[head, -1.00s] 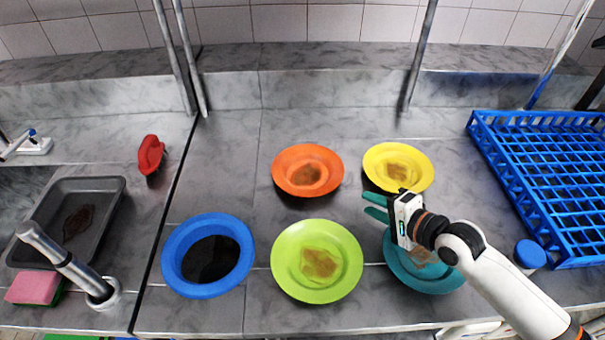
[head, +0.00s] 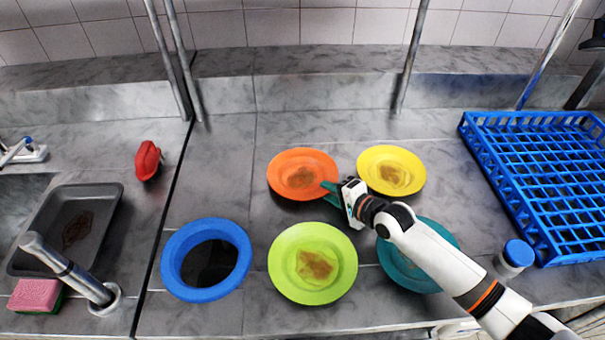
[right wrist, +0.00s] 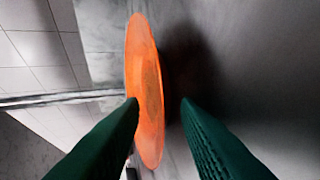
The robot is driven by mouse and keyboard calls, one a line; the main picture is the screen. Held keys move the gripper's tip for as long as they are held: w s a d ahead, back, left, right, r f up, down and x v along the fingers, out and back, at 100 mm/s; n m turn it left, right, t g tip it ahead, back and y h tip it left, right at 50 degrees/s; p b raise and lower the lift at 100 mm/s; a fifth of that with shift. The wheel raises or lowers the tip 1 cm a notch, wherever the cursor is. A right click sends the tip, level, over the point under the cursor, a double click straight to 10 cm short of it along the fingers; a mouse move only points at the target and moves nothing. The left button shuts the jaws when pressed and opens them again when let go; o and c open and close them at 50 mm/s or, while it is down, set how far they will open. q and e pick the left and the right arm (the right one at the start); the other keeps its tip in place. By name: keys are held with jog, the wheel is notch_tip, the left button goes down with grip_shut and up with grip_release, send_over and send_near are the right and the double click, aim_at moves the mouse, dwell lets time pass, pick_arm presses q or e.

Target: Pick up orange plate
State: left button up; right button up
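The orange plate (head: 302,160) lies on the grey counter with a brown smear in its middle. My right gripper (head: 330,193) is at the plate's lower right edge, its green fingertips close to the rim. In the right wrist view the fingers (right wrist: 160,103) are apart with nothing held between them. There the orange plate (right wrist: 138,50) shows as a narrow tilted oval, and the left finger's tip overlaps it. I cannot tell whether that finger touches the rim. My left gripper is not in view.
A yellow plate (head: 410,160) lies right of the orange one, a green plate (head: 290,265) below it. A teal plate (head: 410,270) is partly under my right arm.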

jog(key=shift+s, duration=0.1)
jog(key=shift+c, duration=0.2)
grip_shut()
